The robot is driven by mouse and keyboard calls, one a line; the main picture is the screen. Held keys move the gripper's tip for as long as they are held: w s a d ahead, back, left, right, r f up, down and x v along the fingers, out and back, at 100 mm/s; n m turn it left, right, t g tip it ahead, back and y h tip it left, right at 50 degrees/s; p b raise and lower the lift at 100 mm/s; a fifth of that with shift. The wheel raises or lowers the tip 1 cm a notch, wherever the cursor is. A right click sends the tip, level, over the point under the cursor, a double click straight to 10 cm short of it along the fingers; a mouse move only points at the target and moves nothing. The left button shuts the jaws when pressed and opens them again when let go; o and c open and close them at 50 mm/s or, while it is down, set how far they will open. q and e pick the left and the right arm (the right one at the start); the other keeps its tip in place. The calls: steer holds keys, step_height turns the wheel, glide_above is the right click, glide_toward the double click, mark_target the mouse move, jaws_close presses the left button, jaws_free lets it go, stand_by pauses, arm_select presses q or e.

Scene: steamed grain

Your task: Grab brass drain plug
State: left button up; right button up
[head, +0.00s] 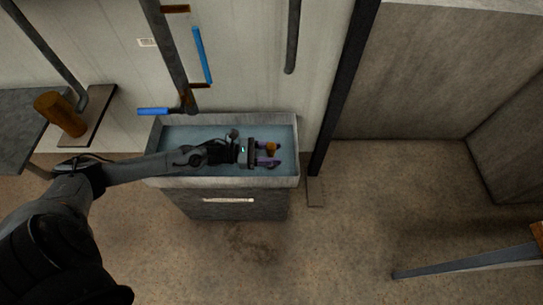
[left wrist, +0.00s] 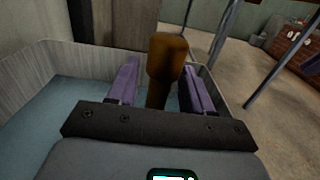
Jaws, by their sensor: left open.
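The brass drain plug (head: 271,148) is a small orange-brown piece in the right part of the basin (head: 222,183). In the left wrist view the brass plug (left wrist: 166,58) stands upright, with a wide top and a narrower stem. My left gripper (head: 276,154) reaches over the basin from the left. Its purple fingers are open, one on each side of the plug, with a visible gap to each. The plug's lower end is hidden behind the gripper body in the left wrist view. My right gripper is not in view.
The basin has pale raised walls and a bluish inside. A blue-handled lever (head: 153,111) and pipes are on the wall behind it. A dark post (head: 340,90) stands right of it. A brown cylinder (head: 60,114) sits on a shelf at left. Floor at right is mostly clear.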

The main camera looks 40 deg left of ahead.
arm_select(q)
steer(key=shift+r, duration=0.1)
jaws_close()
